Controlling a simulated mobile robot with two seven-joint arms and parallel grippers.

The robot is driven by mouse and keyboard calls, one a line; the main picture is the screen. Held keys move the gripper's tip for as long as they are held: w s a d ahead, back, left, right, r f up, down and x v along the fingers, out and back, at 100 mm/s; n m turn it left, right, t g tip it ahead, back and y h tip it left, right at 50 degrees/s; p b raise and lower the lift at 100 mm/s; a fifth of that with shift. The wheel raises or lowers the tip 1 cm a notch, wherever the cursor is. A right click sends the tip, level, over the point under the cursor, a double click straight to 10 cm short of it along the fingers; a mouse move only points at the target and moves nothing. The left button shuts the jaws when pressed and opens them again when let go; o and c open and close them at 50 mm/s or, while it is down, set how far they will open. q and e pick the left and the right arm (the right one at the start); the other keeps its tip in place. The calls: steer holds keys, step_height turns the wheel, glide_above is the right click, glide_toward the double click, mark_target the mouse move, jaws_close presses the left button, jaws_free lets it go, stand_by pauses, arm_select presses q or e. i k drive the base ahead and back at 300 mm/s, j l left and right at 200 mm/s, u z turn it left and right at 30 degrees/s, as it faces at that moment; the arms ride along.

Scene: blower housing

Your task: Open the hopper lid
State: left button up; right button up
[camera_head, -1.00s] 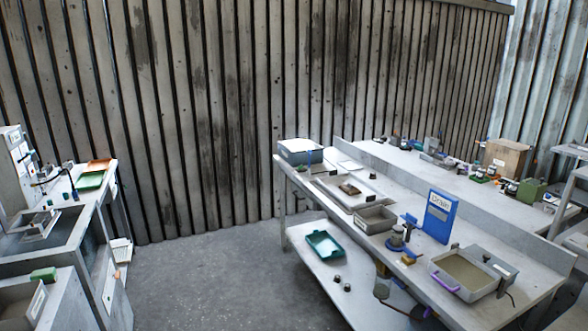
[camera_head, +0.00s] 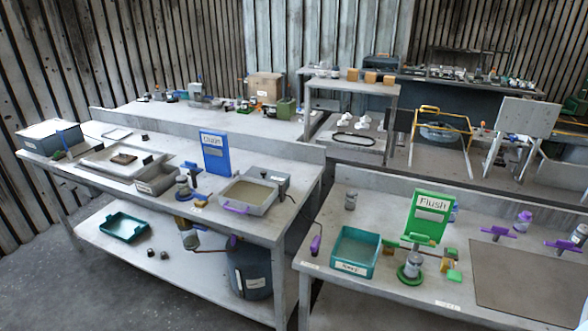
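I cannot pick out a hopper or its lid for certain in the head view. A pale grey square panel (camera_head: 528,118) stands tilted at the back right, and I cannot tell whether it is a lid. A yellow tube frame (camera_head: 441,112) stands to its left around a dark rounded thing. A grey box with a flat top (camera_head: 48,136) sits at the far left end of the near left bench. Neither of my grippers shows in the view.
The near left bench (camera_head: 240,230) carries a blue sign (camera_head: 216,153) and trays. The near right bench (camera_head: 400,287) carries a green sign (camera_head: 430,214), a teal bin (camera_head: 355,251) and a brown mat (camera_head: 530,278). Open floor (camera_head: 100,291) lies at lower left.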

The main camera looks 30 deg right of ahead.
mark_target(272, 175)
steer(key=z, duration=0.85)
steer(key=i+l+u, duration=0.15)
steer(key=i, duration=0.25)
steer(key=i+l+u, duration=0.1)
steer(key=i, duration=0.25)
steer(key=i+l+u, duration=0.15)
steer(key=i+l, duration=0.15)
steer(key=i, duration=0.1)
